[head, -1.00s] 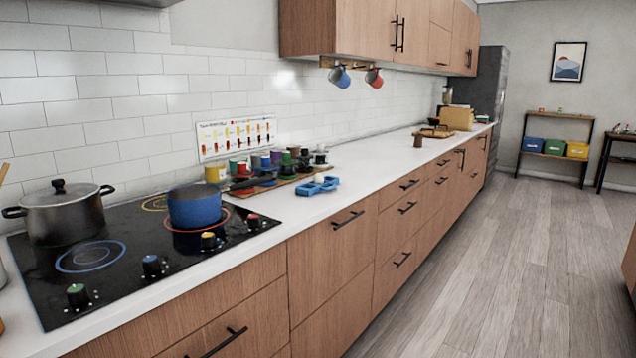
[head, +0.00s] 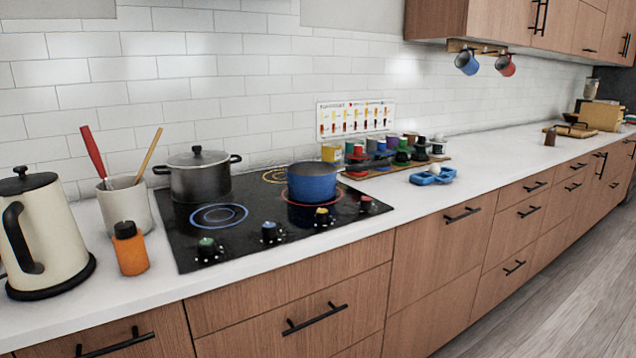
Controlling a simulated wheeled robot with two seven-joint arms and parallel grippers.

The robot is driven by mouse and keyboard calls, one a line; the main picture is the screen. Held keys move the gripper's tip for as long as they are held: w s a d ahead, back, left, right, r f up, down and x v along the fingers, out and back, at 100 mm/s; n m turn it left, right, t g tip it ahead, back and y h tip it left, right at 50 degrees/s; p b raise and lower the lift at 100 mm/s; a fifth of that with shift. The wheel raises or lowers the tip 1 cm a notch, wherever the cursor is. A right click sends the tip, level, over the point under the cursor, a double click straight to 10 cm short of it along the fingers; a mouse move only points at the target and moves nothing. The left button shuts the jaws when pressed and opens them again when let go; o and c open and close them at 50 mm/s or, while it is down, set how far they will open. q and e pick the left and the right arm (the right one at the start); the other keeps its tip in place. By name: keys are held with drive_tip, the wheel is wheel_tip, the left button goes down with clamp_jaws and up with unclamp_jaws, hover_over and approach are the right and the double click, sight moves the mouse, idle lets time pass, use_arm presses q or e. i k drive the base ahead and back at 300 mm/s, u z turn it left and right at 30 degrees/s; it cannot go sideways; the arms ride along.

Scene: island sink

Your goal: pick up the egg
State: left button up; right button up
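No egg can be made out in the head view. The blue pot (head: 312,183) on the stove hides its inside from this angle. The blue compartment tray (head: 432,176) on the counter is too small in view to tell what it holds. Neither of my grippers shows.
A black cooktop (head: 245,230) carries the blue pot and a grey lidded pot (head: 200,178). A kettle (head: 50,235), a utensil crock (head: 127,207) and an orange bottle (head: 130,250) stand at left. Several colored cups (head: 381,150) stand behind the tray.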

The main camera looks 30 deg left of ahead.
sight(435, 168)
drive_tip(key=u, duration=0.05)
drive_tip(key=i, duration=0.95)
drive_tip(key=z, duration=0.05)
